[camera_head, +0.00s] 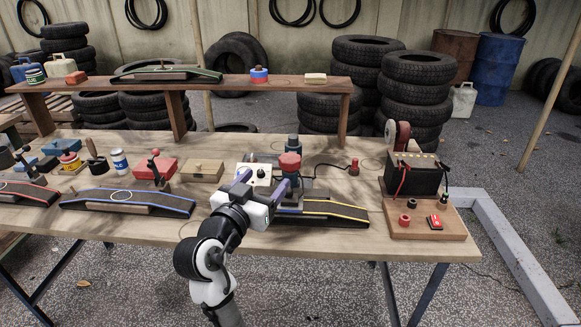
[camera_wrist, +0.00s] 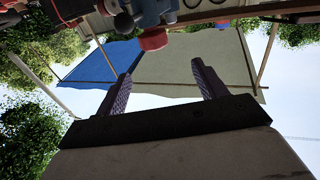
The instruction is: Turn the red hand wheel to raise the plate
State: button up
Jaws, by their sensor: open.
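In the wrist view my gripper (camera_wrist: 160,70) is also open and empty. The right finger in the head view partly covers the device below the wheel. I cannot make out the plate.
A yellow-edged ramp (camera_head: 335,209) lies under and right of my gripper. A white box (camera_head: 261,168) stands close behind it. A battery on a wooden board (camera_head: 430,226) is at the right. A blue-edged ramp (camera_head: 95,203) is at the left. A raised shelf (camera_head: 220,89) crosses the back.

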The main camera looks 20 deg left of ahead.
aim_at(293, 153)
jog(key=w+p, duration=0.1)
jog(key=w, duration=0.3)
jog(key=w+d+p, duration=0.1)
jog(key=w, duration=0.4)
jog(key=w+d+p, duration=0.1)
jog(key=w, duration=0.4)
jog(key=shift+f, duration=0.4)
jog(key=c, duration=1)
